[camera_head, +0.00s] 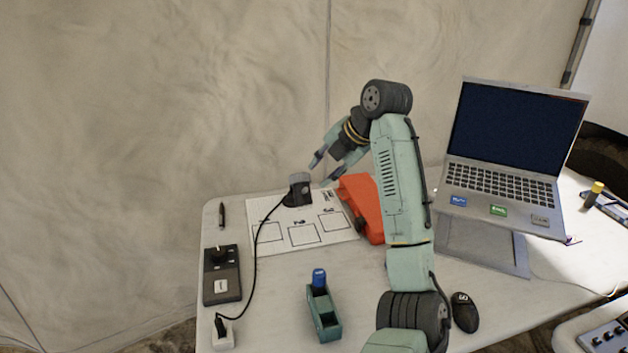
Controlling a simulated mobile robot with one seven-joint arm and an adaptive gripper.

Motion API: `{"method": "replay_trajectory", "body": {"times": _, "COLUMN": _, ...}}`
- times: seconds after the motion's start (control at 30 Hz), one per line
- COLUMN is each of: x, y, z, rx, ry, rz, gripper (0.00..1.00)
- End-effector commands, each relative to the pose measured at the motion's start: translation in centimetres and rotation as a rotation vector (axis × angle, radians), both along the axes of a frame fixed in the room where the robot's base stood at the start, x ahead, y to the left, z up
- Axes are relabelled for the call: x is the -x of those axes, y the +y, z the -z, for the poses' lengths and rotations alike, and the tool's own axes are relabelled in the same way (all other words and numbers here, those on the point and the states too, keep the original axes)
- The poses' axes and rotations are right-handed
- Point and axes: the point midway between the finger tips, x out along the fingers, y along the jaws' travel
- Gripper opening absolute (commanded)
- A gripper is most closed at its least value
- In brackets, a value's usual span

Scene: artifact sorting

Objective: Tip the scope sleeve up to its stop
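A dark grey scope (299,187) stands on the white sheet, near the sheet's back edge, with a black cable running from its base. Its short, thick upper part looks like the sleeve; its exact tilt is too small to tell. My gripper (322,171) is just right of and above the scope, pointing down and left toward it. Its two fingers are spread apart with nothing between them. I see a gap between the fingers and the scope in this view, but cannot judge the depth.
The white sheet (268,239) has printed boxes. An orange-red case (359,203) lies right of it, partly behind my arm. A black control box (221,276), white socket (223,339) and pen (221,214) are left. A green holder (324,317), laptop (505,165) and mouse (465,312) share the table.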

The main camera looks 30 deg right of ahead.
Motion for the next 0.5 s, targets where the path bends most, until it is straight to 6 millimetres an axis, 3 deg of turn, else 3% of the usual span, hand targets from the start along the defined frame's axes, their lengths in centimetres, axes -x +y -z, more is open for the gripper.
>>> {"method": "replay_trajectory", "body": {"times": 0.2, "x": 1.4, "y": -0.4, "z": -2.1, "rx": 0.0, "ry": -0.001, "rz": -0.001, "gripper": 0.31}}
{"method": "replay_trajectory", "body": {"times": 0.5, "x": 1.7, "y": -0.5, "z": -2.4, "rx": -0.001, "ry": 0.0, "rz": -0.001, "gripper": 0.31}}
